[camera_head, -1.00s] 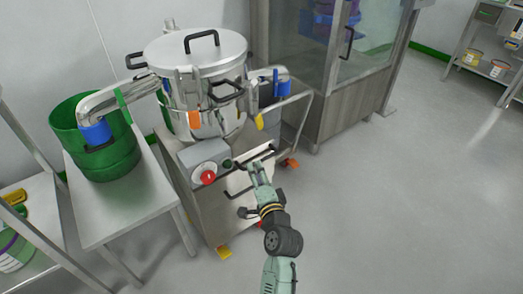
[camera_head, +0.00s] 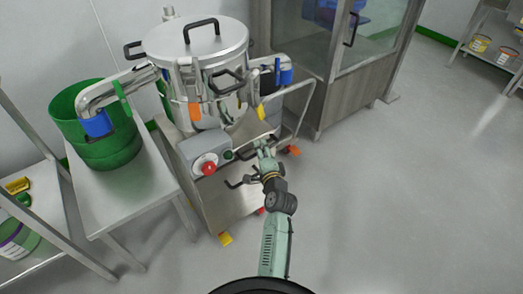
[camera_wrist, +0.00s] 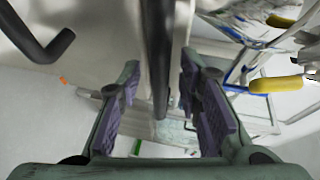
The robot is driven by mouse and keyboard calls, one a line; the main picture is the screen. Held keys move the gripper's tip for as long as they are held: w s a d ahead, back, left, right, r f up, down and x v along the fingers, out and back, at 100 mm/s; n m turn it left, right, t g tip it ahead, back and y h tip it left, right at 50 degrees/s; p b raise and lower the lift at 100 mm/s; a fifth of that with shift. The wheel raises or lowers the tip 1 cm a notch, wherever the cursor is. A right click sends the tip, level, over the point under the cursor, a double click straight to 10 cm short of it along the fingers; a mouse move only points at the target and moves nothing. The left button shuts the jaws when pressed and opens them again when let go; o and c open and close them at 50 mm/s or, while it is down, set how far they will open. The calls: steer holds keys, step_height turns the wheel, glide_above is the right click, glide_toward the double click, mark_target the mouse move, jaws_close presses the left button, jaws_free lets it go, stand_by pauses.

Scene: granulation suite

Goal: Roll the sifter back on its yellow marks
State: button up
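The sifter (camera_head: 197,72) is a shiny steel lidded drum on a wheeled steel cart (camera_head: 228,201), beside a side table. My gripper (camera_head: 262,148) is at the cart's front, by its black handle. In the wrist view, my gripper (camera_wrist: 158,105) is open, with purple-grey pads apart. A dark bar (camera_wrist: 158,55) runs between or just beyond the fingers; I cannot tell if they touch it. A yellow patch (camera_head: 225,239) shows on the floor by the cart's front left corner; whether it is a mark or a caster part is unclear. Other marks are not visible.
A green tub (camera_head: 112,148) stands on a steel table (camera_head: 128,201) close at the left, under the sifter's bent spout (camera_head: 113,88). A glass-fronted cabinet (camera_head: 338,105) stands behind right. A shelf (camera_head: 40,205) is at far left. Open floor (camera_head: 410,210) lies to the right.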

jaws_close()
stand_by(0.4)
stand_by(0.5)
